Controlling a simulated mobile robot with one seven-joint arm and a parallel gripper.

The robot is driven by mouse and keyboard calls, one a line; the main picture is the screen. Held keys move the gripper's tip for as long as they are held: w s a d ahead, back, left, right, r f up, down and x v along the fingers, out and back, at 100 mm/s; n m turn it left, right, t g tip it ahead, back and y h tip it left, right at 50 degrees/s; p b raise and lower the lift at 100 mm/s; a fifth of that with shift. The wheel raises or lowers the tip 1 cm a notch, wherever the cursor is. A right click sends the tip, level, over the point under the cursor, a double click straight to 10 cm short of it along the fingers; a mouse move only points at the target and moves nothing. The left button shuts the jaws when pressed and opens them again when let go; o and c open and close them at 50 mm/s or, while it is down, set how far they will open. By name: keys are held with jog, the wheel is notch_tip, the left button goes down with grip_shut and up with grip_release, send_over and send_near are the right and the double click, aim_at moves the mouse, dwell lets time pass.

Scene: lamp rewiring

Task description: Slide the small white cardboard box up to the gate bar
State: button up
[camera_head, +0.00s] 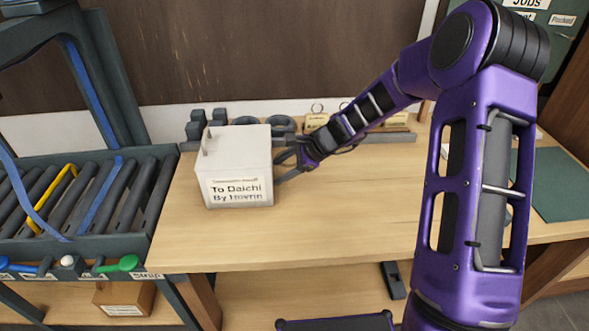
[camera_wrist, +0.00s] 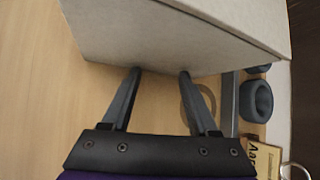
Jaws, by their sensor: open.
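The small white cardboard box (camera_head: 235,160) stands upright on the wooden bench, its front label reading "To Daichi". My gripper (camera_head: 281,169) is low at the box's right side, its fingers apart. In the wrist view the box (camera_wrist: 175,35) fills the top and both fingertips of my gripper (camera_wrist: 160,72) reach its near face; I cannot tell whether they touch. Nothing is between the fingers. I cannot pick out the gate bar for certain; a dark frame (camera_head: 112,75) rises over the rollers to the left of the box.
Dark rollers (camera_head: 95,195) with blue and yellow straps lie left of the bench. A grey rack with round holders (camera_head: 283,125) runs along the back, close behind the box. The bench top (camera_head: 330,225) is clear in front and to the right. A green mat (camera_head: 550,185) lies far right.

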jog(key=shift+a, duration=0.2)
jog(key=shift+a, duration=3.2)
jog(key=shift+a, duration=3.3)
jog(key=shift+a+p, duration=0.6)
jog(key=shift+a, duration=2.6)
